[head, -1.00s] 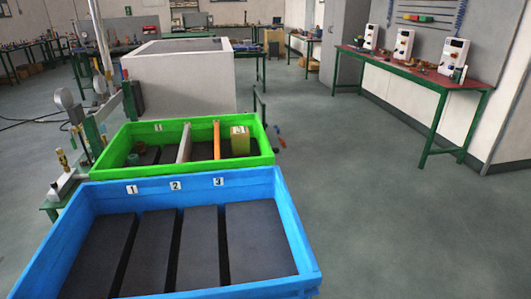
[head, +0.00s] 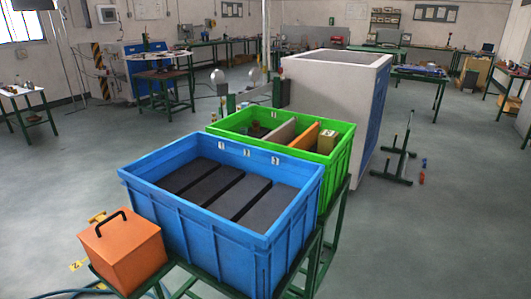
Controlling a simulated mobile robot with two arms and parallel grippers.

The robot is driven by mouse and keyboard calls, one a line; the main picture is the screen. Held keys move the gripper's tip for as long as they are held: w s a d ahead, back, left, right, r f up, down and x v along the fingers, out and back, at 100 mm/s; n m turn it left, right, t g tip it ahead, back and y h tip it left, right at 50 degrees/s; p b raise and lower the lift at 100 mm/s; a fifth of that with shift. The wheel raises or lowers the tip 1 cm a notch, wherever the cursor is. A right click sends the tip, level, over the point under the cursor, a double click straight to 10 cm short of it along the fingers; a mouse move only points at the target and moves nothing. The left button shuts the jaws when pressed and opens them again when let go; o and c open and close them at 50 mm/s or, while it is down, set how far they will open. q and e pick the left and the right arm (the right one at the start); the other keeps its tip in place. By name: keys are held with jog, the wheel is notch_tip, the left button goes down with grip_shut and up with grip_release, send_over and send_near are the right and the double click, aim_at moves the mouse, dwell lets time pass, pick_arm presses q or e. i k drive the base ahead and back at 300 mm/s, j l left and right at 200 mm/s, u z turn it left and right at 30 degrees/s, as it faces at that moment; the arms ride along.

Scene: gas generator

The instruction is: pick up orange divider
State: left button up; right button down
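The orange divider (head: 304,137) stands upright in the green crate (head: 338,168), running across it. A grey divider (head: 280,132) stands to its left in the same crate. A yellowish block-like container (head: 326,141) sits to its right, close to the crate's right end. The lower part of the divider is hidden by the crate's near wall and the blue crate. Neither of my grippers is in view.
A blue crate (head: 275,242) with dark floor panels stands in front of the green one, on a green stand (head: 330,240). An orange box (head: 122,255) with a black handle is at the lower left. A large pale bin (head: 330,100) stands behind. Open floor lies right.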

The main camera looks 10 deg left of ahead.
aim_at(304, 142)
jog(key=i+l+u, duration=0.15)
jog(key=l+u, duration=0.3)
jog(key=i+l+u, duration=0.1)
jog(key=l+u, duration=0.85)
jog(key=k+l+u, duration=0.1)
jog(key=l+u, duration=0.35)
jog(key=i+l, duration=0.1)
jog(key=l, duration=1.1)
jog(key=l+z, duration=0.15)
jog(key=z, duration=0.3)
jog(key=i+l+z, duration=0.1)
jog(key=z, duration=0.35)
jog(key=i+z, duration=0.1)
jog(key=z, duration=0.35)
